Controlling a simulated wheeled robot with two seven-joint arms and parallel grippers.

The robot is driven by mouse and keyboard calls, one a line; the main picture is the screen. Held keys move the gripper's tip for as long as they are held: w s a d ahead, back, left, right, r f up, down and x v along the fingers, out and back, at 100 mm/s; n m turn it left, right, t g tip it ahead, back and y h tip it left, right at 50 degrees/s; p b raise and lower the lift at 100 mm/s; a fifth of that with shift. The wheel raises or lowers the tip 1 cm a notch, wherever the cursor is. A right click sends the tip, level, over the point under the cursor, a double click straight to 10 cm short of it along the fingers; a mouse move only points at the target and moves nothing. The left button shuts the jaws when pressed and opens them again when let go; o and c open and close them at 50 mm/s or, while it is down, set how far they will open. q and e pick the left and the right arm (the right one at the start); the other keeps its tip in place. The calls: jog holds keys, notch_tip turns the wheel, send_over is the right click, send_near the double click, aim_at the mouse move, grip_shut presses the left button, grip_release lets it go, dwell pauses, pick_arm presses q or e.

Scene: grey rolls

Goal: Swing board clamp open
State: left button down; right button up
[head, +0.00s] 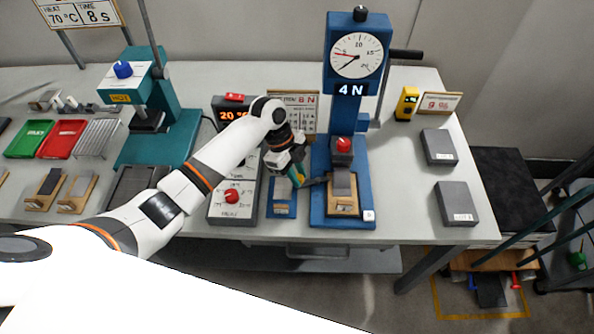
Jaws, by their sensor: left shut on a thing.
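The blue force press (357,100) stands on the table, with a dial and a "4 N" display. On its base lies a wooden board (343,208) with a grey strip (341,184) on it, below the red-topped press head (343,146). A thin dark bar, seemingly the board clamp (316,181), reaches from the board's left side towards my left gripper (296,178). My left gripper points down just left of the press base and is shut on the clamp's end; the fingertips are small and partly hidden. My right gripper is out of view.
Grey blocks (438,147) lie to the right. A teal hot press (160,135) and coloured trays (62,139) are further left.

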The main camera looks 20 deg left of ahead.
pick_arm(q)
jog(key=shift+s+d+r+n+p, duration=0.1)
jog(key=shift+s+r+n+p, duration=0.1)
jog(key=shift+n+p, duration=0.35)
jog(key=d+n+t+p, duration=0.1)
jog(key=n+p, duration=0.1)
jog(key=p, duration=0.1)
jog(key=s+d+n+t+p, duration=0.1)
jog(key=n+p, duration=0.2)
jog(key=s+d+n+t+p, duration=0.1)
jog(key=n+p, duration=0.2)
jog(key=p, duration=0.1)
jog(key=shift+s+d+r+n+t, duration=0.1)
jog(key=shift+s+d+n+t, duration=0.1)
jog(key=shift+d+n+t, duration=0.15)
jog(key=shift+d+n+t+y+p, duration=0.35)
jog(key=shift+d+n+y+p, duration=0.25)
jog(key=shift+n+p, duration=0.45)
jog(key=shift+d+f+n+t+y+p, duration=0.1)
jog(key=shift+d+n+t+y+p, duration=0.15)
jog(key=shift+n, duration=0.45)
jog(key=shift+d+f+n+t+y+p, duration=0.15)
jog(key=shift+d+n+p, duration=0.15)
jog(key=shift+n, duration=0.35)
jog(key=c, duration=1.2)
grip_release()
jog(key=shift+c, duration=0.2)
jog(key=b+v, duration=0.1)
jog(key=v, duration=1.1)
